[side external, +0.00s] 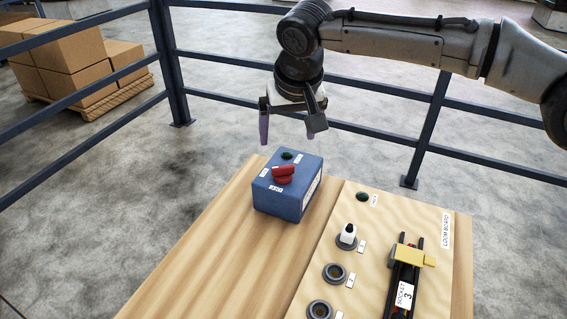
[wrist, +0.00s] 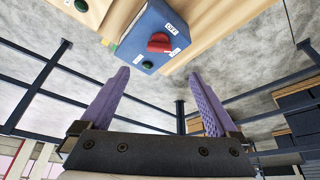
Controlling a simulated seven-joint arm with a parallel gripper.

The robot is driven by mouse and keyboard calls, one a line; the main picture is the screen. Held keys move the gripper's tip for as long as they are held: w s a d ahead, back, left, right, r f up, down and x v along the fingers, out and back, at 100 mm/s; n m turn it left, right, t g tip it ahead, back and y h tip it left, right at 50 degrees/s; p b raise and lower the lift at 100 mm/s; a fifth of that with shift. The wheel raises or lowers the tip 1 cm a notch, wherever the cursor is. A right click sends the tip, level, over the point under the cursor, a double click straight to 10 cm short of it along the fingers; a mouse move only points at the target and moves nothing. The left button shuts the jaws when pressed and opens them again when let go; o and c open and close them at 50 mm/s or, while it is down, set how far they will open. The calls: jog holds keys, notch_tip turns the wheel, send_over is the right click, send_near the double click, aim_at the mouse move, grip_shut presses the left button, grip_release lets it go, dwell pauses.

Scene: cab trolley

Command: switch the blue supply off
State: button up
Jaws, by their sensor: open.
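The blue supply (side external: 285,200) is a blue box on the wooden table, with a red rotary knob (side external: 284,173) on top. A dark green lamp (side external: 287,155) and small white labels sit around the knob. The wrist view shows the blue supply (wrist: 137,36) at the top, its red knob (wrist: 160,43) and a label reading OFF. I cannot tell which label the knob points to. My gripper (side external: 290,133) is open and empty, above and toward the far side of the box, apart from it. Its purple fingers (wrist: 160,75) are spread wide in the wrist view.
A loom board (side external: 455,285) lies right of the box. It carries a green lamp (side external: 362,197), round sockets, a white-topped plug (side external: 348,234) and a yellow-ended part (side external: 415,255). Dark railings (side external: 176,65) run behind.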

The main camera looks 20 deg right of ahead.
aim_at(283, 167)
jog(key=x, duration=1.2)
jog(key=shift+d+f, duration=0.15)
jog(key=shift+f, duration=0.2)
jog(key=c, duration=1.4)
